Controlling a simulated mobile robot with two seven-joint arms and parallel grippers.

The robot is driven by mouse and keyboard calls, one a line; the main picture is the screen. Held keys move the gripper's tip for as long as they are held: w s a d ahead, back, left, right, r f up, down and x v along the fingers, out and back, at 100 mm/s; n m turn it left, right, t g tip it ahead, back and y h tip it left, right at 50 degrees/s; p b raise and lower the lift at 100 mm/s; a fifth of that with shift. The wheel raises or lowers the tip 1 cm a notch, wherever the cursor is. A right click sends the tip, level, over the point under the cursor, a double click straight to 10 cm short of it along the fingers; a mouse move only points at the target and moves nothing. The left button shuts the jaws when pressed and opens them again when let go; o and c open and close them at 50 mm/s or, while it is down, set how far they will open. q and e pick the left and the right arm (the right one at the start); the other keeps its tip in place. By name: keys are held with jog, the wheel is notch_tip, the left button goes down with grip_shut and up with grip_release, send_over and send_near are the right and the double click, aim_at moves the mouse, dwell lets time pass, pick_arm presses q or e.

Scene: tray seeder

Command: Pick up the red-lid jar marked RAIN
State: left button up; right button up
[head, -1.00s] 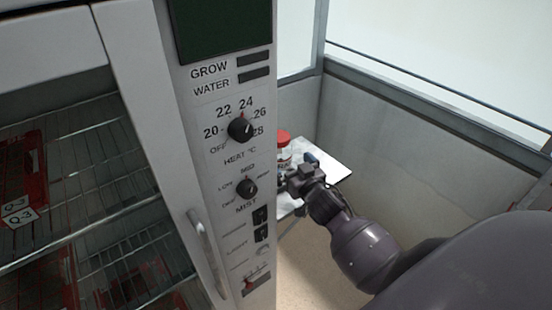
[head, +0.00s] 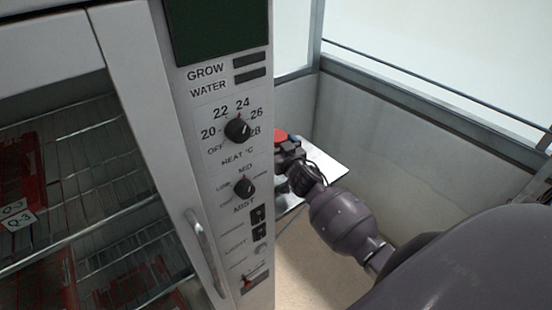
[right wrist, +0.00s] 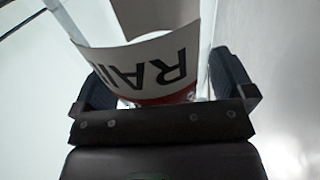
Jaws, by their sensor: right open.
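The jar marked RAIN (right wrist: 150,62) is close up in the right wrist view, its label upside down, between the two fingers of my right gripper (right wrist: 165,85). The fingers are open, one on each side of it; I cannot tell whether either touches it. In the head view its red lid (head: 281,135) shows just right of the cabinet, and the rest of the jar is hidden by my right gripper and the cabinet edge. My right gripper (head: 283,160) is partly hidden there too. My left gripper is not in view.
A white table (head: 325,168) stands behind the cabinet. The grow cabinet (head: 235,210) with knobs and a door handle (head: 205,250) fills the left, with wire shelves and red trays inside. A grey wall panel (head: 400,170) closes the right side.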

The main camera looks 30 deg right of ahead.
jog(key=shift+c, duration=0.3)
jog(key=c, duration=1)
